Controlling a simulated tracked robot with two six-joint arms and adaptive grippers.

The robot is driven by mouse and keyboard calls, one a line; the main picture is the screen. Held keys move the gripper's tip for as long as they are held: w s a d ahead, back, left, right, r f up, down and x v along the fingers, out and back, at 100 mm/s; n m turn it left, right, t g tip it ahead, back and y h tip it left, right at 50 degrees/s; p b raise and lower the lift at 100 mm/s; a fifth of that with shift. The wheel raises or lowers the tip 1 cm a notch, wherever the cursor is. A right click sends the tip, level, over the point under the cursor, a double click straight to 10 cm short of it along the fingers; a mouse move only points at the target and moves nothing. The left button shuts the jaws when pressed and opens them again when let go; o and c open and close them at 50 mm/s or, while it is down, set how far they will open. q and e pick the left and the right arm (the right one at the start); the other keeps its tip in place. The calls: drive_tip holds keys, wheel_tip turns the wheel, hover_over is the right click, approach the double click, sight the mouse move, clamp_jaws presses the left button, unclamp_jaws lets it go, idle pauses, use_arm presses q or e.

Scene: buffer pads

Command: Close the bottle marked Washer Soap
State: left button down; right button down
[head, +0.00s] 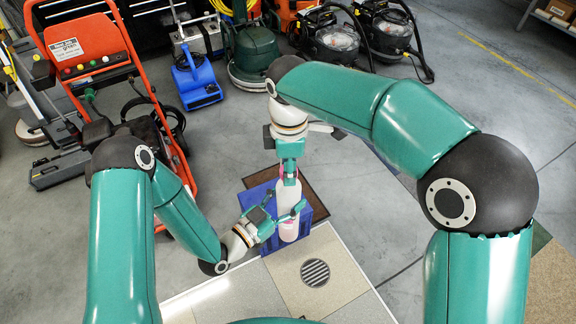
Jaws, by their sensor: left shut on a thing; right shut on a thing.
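A pale white-pink bottle (288,200) stands roughly upright in front of the blue crate in the middle of the head view. Its label cannot be read at this size, so I cannot confirm the Washer Soap marking. My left gripper (282,212) is shut around the bottle's body from the left.
A blue crate (312,205) is around or beneath the bottle, over a brown mat (306,185). A pale tiled panel with a round drain grate (315,272) lies nearer. An orange cart (135,75), a blue blower (197,82) and floor machines stand behind. Grey floor is open at right.

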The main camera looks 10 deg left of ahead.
drive_tip(key=m, duration=0.6)
drive_tip(key=shift+m, duration=0.4)
drive_tip(key=m, duration=0.8)
drive_tip(key=shift+m, duration=0.3)
drive_tip(key=m, duration=0.4)
drive_tip(key=c, duration=0.6)
unclamp_jaws()
wheel_tip(320, 180, up, 12)
